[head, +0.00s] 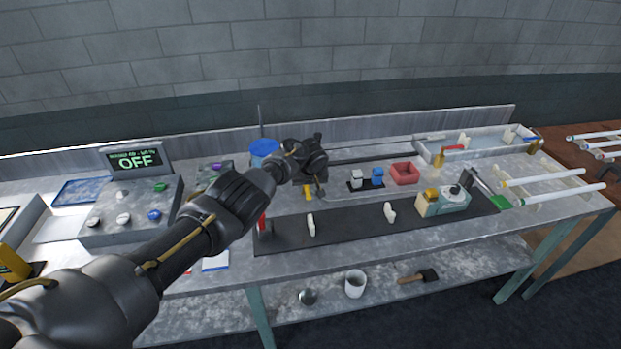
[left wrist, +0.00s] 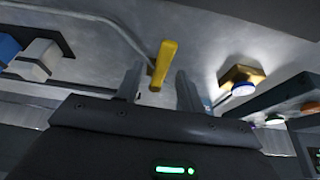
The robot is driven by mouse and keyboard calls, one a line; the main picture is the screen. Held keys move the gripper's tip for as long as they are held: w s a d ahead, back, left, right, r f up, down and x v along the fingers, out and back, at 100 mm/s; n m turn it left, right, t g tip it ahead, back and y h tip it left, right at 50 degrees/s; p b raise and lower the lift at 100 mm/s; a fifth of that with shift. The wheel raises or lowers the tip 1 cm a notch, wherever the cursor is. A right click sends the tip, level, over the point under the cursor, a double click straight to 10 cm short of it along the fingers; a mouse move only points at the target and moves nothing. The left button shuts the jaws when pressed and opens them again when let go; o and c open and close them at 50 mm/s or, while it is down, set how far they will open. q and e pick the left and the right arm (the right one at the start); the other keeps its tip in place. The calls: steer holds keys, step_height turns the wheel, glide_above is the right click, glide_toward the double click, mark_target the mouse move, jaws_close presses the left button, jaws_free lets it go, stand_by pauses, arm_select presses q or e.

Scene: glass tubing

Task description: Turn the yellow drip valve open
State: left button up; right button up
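The yellow drip valve shows as a small yellow lever (head: 308,192) just below my left gripper (head: 318,182) in the head view, over the middle of the bench. In the left wrist view the yellow lever (left wrist: 163,62) stands out between the two finger tips of my left gripper (left wrist: 160,85). The fingers are apart, with a gap on each side of the lever, so the gripper is open and not clamped on it. The valve's body is hidden or too small to make out. My right gripper is not in view.
A black mat (head: 350,228) lies along the bench front. A blue container (head: 264,148) is behind my left wrist. A red tray (head: 405,173) and a small machine (head: 443,201) are to the right. A control box with an OFF display (head: 135,160) is at left.

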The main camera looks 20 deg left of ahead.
arm_select(q)
steer(key=p+v, duration=0.2)
steer(key=v, duration=0.1)
steer(key=shift+w+a, duration=0.1)
steer(key=shift+a, duration=0.05)
steer(key=v, duration=0.7)
steer(key=shift+p, duration=0.35)
